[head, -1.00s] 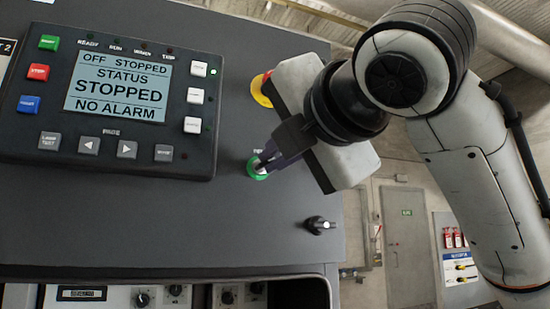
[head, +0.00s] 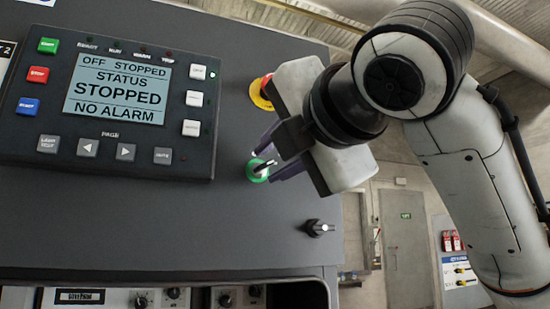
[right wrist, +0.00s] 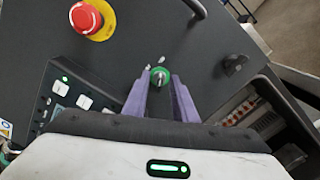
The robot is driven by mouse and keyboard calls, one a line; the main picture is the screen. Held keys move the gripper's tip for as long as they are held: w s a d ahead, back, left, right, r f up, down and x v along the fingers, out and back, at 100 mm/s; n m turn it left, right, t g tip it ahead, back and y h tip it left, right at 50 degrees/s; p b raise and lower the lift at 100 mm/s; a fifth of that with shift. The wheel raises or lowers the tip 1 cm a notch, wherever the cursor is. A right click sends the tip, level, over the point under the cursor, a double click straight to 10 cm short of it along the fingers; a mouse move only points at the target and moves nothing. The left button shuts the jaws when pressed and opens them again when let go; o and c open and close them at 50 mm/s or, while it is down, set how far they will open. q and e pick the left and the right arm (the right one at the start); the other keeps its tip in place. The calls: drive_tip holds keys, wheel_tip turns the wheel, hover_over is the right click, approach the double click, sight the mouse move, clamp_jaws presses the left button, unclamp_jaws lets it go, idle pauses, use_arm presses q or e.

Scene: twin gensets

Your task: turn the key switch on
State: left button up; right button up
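The key switch (head: 256,172) has a green ring and sits on the dark panel to the right of the display unit. A small metal key stands at its centre. It also shows in the right wrist view (right wrist: 159,77), at the far end of the space between my finger tips. My right gripper (head: 264,164) is open, with its purple fingers spread to either side of the key; in the right wrist view (right wrist: 158,84) the fingers are apart with nothing held between them. The display (head: 118,88) reads OFF, STOPPED, NO ALARM. My left gripper is not in view.
A red emergency stop button (head: 264,91) on a yellow base is above the key switch, close to my gripper body. A black knob (head: 318,228) sticks out at lower right. The panel below the key switch is bare. A grey door (head: 403,245) stands far behind.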

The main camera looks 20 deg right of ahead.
drive_tip(key=shift+s, duration=0.1)
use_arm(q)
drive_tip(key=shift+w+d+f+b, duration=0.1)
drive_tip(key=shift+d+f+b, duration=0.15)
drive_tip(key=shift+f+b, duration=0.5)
use_arm(e)
drive_tip(key=s, duration=1)
drive_tip(key=shift+d, duration=0.15)
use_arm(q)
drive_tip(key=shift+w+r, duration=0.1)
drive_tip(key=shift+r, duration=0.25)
